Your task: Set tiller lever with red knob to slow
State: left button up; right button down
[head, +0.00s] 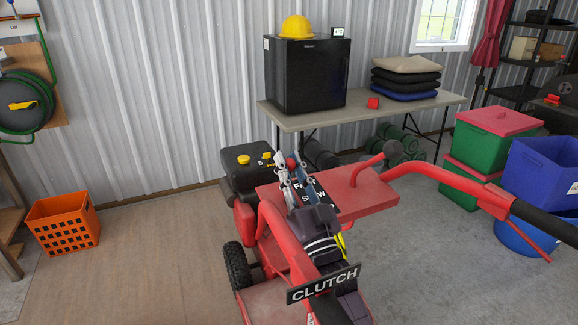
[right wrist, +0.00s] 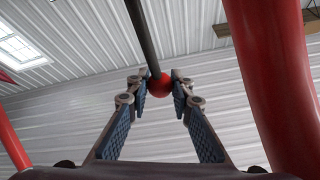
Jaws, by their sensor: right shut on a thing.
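The red tiller (head: 340,198) stands in the middle of the head view, with red handlebars. A label plate with partly hidden lettering (head: 312,190) is on its top panel. The red knob (head: 291,163) is at the far end of that plate, partly covered by my right gripper (head: 289,166). In the right wrist view, the round red knob (right wrist: 159,86) on its dark lever rod (right wrist: 143,40) sits between the fingertips (right wrist: 159,88). My right gripper is shut on the knob. My left gripper is not in view.
A "CLUTCH" sign (head: 323,284) hangs near the front, close to my right arm. The right handlebar (head: 445,178) reaches across to the right. Behind are a table (head: 345,113) and a black fridge (head: 306,75). An orange crate (head: 64,223) stands left, with open floor between.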

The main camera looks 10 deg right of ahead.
jog(key=c, duration=1.7)
grip_release()
jog(key=v, duration=1.2)
jog(key=shift+f, duration=0.15)
